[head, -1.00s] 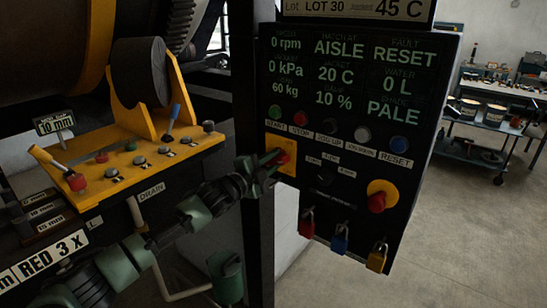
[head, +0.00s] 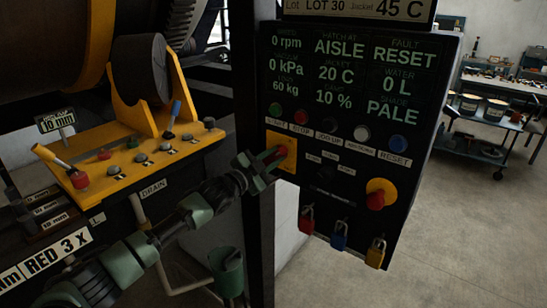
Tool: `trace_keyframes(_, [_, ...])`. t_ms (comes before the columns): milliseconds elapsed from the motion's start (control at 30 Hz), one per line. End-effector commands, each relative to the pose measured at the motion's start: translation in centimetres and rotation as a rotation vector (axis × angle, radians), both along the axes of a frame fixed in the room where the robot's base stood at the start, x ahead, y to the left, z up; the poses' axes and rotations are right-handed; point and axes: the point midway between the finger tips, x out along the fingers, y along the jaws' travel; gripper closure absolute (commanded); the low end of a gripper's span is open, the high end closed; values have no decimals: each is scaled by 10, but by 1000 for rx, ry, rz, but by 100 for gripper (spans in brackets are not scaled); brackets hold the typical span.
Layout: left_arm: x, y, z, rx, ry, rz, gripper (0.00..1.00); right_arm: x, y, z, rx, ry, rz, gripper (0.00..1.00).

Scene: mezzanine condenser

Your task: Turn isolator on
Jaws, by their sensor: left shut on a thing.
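The isolator is a red handle (head: 270,153) on a yellow plate (head: 287,160) at the left side of the black control panel (head: 340,190). My left gripper (head: 265,164) is shut on the red handle, with its green fingers in front of the plate's left part. The fingers hide much of the handle, so its exact angle is hard to read. The plate shows no readable position marks. My right gripper is not in view.
Panel buttons (head: 332,125) sit just above the isolator. A red knob on a yellow base (head: 377,195) is to its right. Red, blue and yellow padlocks (head: 339,238) hang below. A yellow lever console (head: 130,165) stands at left, and a dark post (head: 260,220) is close by.

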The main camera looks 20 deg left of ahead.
Motion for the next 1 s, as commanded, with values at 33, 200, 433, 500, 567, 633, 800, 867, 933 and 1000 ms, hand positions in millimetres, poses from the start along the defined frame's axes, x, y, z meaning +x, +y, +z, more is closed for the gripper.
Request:
trace_keyframes(33, [0,0,-2,-6,5,0,100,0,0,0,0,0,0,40])
trace_keyframes(200, [0,0,-2,-6,5,0,100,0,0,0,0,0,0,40])
trace_keyframes(433, [0,0,-1,-5,5,0,56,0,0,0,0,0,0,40])
trace_keyframes(500, [0,0,-1,-4,4,1,56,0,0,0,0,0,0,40])
trace_keyframes(567, [0,0,-1,-4,3,0,56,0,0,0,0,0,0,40])
trace_keyframes(633, [0,0,-1,-3,3,0,56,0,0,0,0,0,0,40])
trace_keyframes(800, [-7,3,-4,-3,3,-1,56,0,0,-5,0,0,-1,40])
trace_keyframes(867, [-14,6,-4,-2,2,0,56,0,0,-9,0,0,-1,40])
trace_keyframes(933, [-25,9,-5,-1,3,-1,56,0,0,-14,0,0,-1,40])
trace_keyframes(1000, [-36,14,-7,-2,4,0,56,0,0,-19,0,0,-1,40])
